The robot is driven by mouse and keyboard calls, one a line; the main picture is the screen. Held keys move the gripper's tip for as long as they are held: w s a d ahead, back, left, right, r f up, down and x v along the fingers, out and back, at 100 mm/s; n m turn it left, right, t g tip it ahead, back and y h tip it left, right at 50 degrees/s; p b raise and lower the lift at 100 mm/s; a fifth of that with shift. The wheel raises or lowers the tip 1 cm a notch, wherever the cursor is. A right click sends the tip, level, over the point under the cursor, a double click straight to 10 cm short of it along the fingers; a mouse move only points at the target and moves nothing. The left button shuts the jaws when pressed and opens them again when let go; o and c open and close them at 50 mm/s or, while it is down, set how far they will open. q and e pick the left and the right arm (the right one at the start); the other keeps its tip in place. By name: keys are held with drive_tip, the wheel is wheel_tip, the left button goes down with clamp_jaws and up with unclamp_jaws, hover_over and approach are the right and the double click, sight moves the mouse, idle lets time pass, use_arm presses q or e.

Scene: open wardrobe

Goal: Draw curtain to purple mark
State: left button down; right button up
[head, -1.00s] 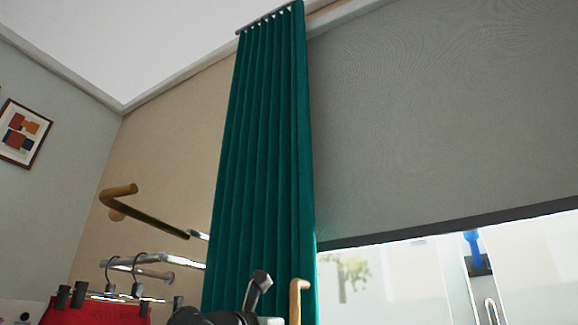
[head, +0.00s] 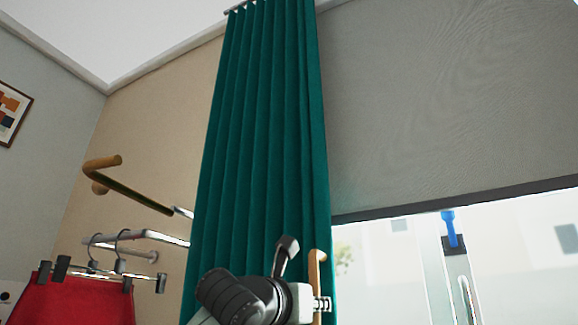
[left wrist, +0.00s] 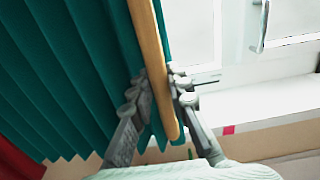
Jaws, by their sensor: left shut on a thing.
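A dark green pleated curtain (head: 250,150) hangs from a rail near the ceiling, gathered in a narrow bundle beside the window. A wooden wand (head: 316,275) hangs at its right edge. It also shows in the left wrist view (left wrist: 152,50), running down between the fingers of my left gripper (left wrist: 160,92), which is shut on it. In the head view the left gripper (head: 320,304) is at the bottom, partly cut off by the frame. No clearly purple mark shows. A small pinkish-red patch (left wrist: 228,130) is on the ledge in the left wrist view. My right gripper is not in view.
A grey blind (head: 450,100) covers the upper window right of the curtain. At left, a wooden-ended rail (head: 120,178) and a hanger bar (head: 140,234) with red clothing (head: 75,300) stand out from the wall. A blue-handled object (head: 448,225) shows at the window.

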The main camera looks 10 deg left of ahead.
use_arm(q)
drive_tip(key=s+d+b, duration=0.2)
drive_tip(key=d, duration=0.5)
drive_tip(key=shift+s+d, duration=0.25)
drive_tip(key=shift+s, duration=0.1)
idle(0.4)
drive_tip(key=s+d+b, duration=0.2)
drive_tip(key=d+b, duration=0.1)
drive_tip(key=d, duration=0.4)
drive_tip(key=shift+s+d, duration=0.25)
drive_tip(key=shift+s, duration=0.1)
idle(0.4)
drive_tip(key=s+d+b, duration=0.2)
drive_tip(key=d, duration=0.5)
drive_tip(key=shift+s+d, duration=0.25)
drive_tip(key=shift+s, duration=0.15)
